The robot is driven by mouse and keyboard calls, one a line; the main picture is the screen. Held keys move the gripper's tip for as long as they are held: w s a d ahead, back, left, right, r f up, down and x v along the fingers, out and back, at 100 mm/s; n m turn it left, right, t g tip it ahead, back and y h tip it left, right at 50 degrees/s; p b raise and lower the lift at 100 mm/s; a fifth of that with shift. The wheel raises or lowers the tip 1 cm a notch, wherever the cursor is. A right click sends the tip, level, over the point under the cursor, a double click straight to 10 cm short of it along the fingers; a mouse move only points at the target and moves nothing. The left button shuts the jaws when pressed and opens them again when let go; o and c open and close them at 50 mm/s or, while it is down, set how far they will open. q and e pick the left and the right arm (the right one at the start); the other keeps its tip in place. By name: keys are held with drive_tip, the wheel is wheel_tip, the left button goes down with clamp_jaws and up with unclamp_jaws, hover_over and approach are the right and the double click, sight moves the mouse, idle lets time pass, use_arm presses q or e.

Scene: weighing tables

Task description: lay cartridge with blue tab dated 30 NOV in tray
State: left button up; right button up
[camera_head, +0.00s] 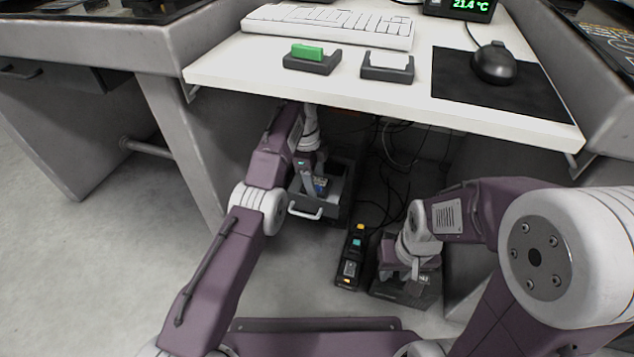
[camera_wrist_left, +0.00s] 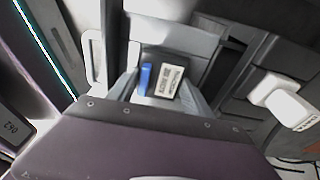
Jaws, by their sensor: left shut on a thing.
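My left gripper (camera_head: 319,184) is under the desk and shut on a cartridge. The cartridge (camera_wrist_left: 167,82) has a blue tab (camera_wrist_left: 146,76) and a white label whose print is too small to read. It shows as a small blue and white piece (camera_head: 320,185) in the head view. A dark grey tray (camera_head: 306,206) with a white handle lies below the left gripper. I cannot tell whether the cartridge touches the tray floor. My right gripper (camera_head: 402,264) is low at a dark box (camera_head: 402,291); its fingers are too unclear to tell open from shut.
A black power strip (camera_head: 352,257) lies on the floor between the arms, with loose cables behind it. The white desk top (camera_head: 390,97) overhangs the left arm. Keyboard (camera_head: 330,25), mouse (camera_head: 494,63) and green block (camera_head: 307,51) are on it. White plugs (camera_wrist_left: 281,98) show at right.

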use_arm(q)
drive_tip(key=shift+f, duration=0.1)
drive_tip(key=shift+f, duration=0.35)
drive_tip(key=shift+f, duration=0.1)
drive_tip(key=o, duration=1.5)
drive_tip(key=shift+s+f, duration=0.1)
drive_tip(key=shift+f, duration=0.05)
drive_tip(key=shift+o, duration=0.2)
drive_tip(key=shift+r, duration=0.3)
drive_tip(key=r+p, duration=0.4)
drive_tip(key=r, duration=0.1)
drive_tip(key=a+r+p, duration=0.1)
drive_tip(key=r+p, duration=0.1)
drive_tip(key=r, duration=0.1)
drive_tip(key=shift+w+a+r, duration=0.1)
drive_tip(key=shift+w+r, duration=0.05)
drive_tip(key=shift+w, duration=0.05)
